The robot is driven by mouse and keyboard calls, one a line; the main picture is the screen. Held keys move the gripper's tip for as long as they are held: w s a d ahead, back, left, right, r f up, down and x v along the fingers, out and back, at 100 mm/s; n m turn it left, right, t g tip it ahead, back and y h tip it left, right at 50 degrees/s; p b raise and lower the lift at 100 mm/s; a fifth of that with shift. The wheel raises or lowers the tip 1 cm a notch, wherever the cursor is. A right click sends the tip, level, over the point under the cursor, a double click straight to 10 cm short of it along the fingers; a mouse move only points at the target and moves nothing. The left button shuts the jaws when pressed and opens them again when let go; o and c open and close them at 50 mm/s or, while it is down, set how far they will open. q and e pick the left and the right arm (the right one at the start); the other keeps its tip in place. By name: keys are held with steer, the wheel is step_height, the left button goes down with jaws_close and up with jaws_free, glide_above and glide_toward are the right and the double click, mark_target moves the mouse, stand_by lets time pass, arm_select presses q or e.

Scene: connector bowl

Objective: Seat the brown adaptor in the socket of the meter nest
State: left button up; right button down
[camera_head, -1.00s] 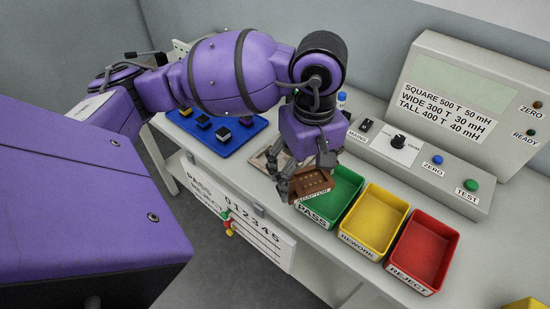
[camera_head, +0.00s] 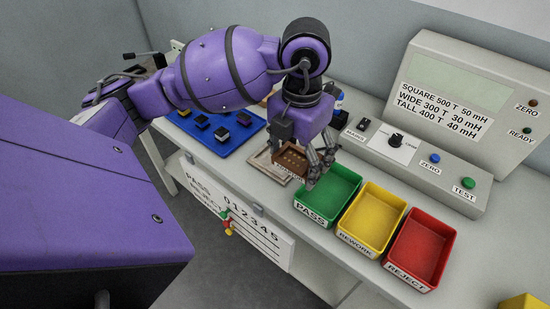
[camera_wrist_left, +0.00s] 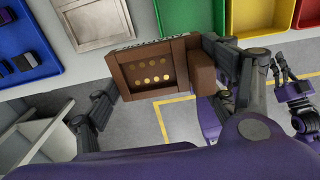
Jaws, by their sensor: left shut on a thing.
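The brown adaptor (camera_head: 291,158) is held between the fingers of my left gripper (camera_head: 303,160), above the table. Its face with rows of gold contacts shows in the wrist view (camera_wrist_left: 150,74), where the fingers grip it from both sides. The pale square meter nest (camera_head: 268,168) lies flat on the table, partly hidden behind the adaptor in the head view. In the wrist view the nest (camera_wrist_left: 97,30) is above and left of the adaptor, apart from it in the picture. My right gripper (camera_wrist_left: 284,72) shows small at the right of the wrist view; its jaw state is unclear.
A green PASS bin (camera_head: 327,197), a yellow REWORK bin (camera_head: 372,219) and a red REJECT bin (camera_head: 421,249) stand right of the nest. A blue tray (camera_head: 228,147) with dark blocks is left. The meter console (camera_head: 410,160) stands behind.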

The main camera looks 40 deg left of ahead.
arm_select(q)
steer(key=w+a+f, duration=0.2)
steer(key=a+f, duration=0.1)
steer(key=w+a+f, duration=0.2)
steer(key=a, duration=0.1)
steer(key=w+a+f, duration=0.3)
steer(key=a, duration=0.1)
steer(key=shift+a+f, duration=0.1)
steer(key=shift+f, duration=0.25)
steer(key=shift+w+a+f, duration=0.1)
steer(key=shift+a+f, duration=0.05)
steer(key=shift+f, duration=0.1)
step_height(320, 180, down, 3)
steer(key=shift+w+a+f, duration=0.15)
steer(key=shift+f, duration=0.05)
steer(key=shift+f, duration=0.1)
steer(key=o, duration=1.3)
